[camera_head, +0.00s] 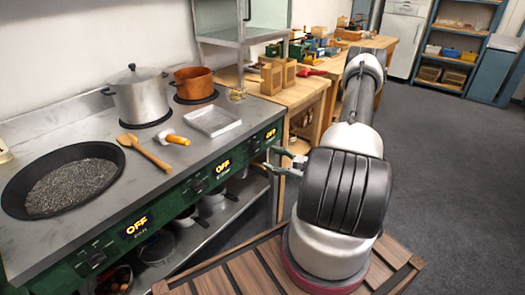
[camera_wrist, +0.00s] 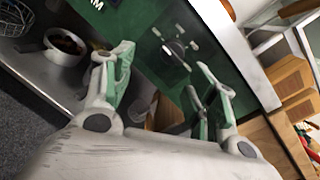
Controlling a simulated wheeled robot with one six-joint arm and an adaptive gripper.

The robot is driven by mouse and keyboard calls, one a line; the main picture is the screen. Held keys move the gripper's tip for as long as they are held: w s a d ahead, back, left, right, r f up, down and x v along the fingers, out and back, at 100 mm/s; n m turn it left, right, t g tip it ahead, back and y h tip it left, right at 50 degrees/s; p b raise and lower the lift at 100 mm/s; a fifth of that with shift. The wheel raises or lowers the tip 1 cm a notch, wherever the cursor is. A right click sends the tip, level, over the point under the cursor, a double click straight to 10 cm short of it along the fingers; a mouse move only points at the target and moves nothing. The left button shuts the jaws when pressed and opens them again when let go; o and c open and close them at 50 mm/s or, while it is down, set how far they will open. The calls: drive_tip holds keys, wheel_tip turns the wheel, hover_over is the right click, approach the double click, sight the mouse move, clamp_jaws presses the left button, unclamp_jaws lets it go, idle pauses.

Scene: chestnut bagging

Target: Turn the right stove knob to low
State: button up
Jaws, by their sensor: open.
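The stove's green front panel (camera_head: 160,205) has several dark knobs, each with a display reading OFF. The right display (camera_head: 270,133) is at the panel's right end and reads OFF. In the wrist view, the right knob (camera_wrist: 175,48) is a dark round knob with pale marks around it on the green panel. My gripper (camera_head: 268,158) is at the panel's right end, in front of the knob. In the wrist view, my gripper (camera_wrist: 163,65) has its green fingers spread, with the knob ahead between and slightly beyond the tips. It appears not to touch the knob. The arm hides nothing of the display.
On the stovetop are a wide black pan (camera_head: 20,190) of dark grains, a steel pot (camera_head: 140,98), a copper pot (camera_head: 195,82), a metal tray (camera_head: 212,120) and a wooden spoon (camera_head: 145,152). A wooden table (camera_head: 305,93) adjoins at right. Open grey floor (camera_head: 440,140) lies right.

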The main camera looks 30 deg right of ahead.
sight(259, 149)
drive_tip(key=shift+t, duration=0.4)
drive_tip(key=x, duration=0.5)
drive_tip(key=d+x, duration=0.1)
drive_tip(key=x, duration=0.2)
drive_tip(key=shift+w+d+r, duration=0.1)
drive_tip(key=shift+w+r, duration=0.25)
drive_tip(key=shift+c, duration=0.5)
drive_tip(key=c, duration=0.9)
